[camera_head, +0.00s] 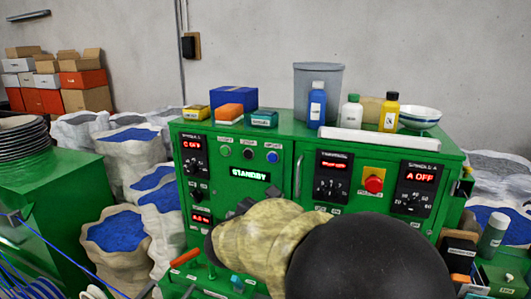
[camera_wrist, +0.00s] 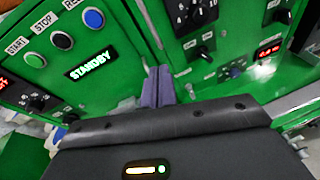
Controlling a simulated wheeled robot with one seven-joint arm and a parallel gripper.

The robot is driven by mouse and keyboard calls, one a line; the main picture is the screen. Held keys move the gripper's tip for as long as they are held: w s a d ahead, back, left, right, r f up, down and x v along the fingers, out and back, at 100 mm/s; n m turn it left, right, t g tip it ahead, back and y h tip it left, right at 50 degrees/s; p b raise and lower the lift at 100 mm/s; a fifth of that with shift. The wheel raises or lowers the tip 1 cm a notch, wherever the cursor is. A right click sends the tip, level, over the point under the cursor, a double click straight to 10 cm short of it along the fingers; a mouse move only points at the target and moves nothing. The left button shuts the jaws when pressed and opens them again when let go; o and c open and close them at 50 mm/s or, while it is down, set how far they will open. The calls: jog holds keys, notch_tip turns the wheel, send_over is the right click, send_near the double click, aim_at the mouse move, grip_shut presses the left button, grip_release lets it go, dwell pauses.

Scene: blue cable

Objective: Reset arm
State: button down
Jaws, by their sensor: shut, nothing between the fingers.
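My gripper (camera_wrist: 158,86) shows in the wrist view with its two grey-purple fingers together and nothing between them. It points at the front of the green machine (camera_head: 285,190). The fingertips appear in front of the panel, below and right of the lit STANDBY display (camera_wrist: 91,62); whether they touch the panel I cannot tell. In the head view my arm, with a black joint and a yellowish cover, hides the lower middle of the machine. The fingers are not clearly visible there. The STANDBY display also shows in the head view (camera_head: 250,175).
Bottles, boxes and a bowl (camera_head: 420,117) stand on the machine top. A red emergency button (camera_head: 374,184) and dials are on its front. Sacks of blue pellets (camera_head: 115,232) stand left. A green unit with a black coil (camera_head: 22,140) is at far left.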

jog(key=s+d+f+m+g+y, duration=0.1)
jog(key=s+d+f+m+g, duration=0.7)
jog(key=d+f+m, duration=0.3)
jog(key=s+d+f+m+g+y, duration=0.1)
jog(key=s+f+m+y, duration=0.2)
jog(key=s+m, duration=0.3)
jog(key=s+d+f+m+g+y, duration=0.1)
jog(key=s+f+m+g+y, duration=0.1)
jog(key=s+f+m, duration=0.4)
jog(key=m+y, duration=0.1)
jog(key=m, duration=0.4)
jog(key=shift+d+m, duration=0.3)
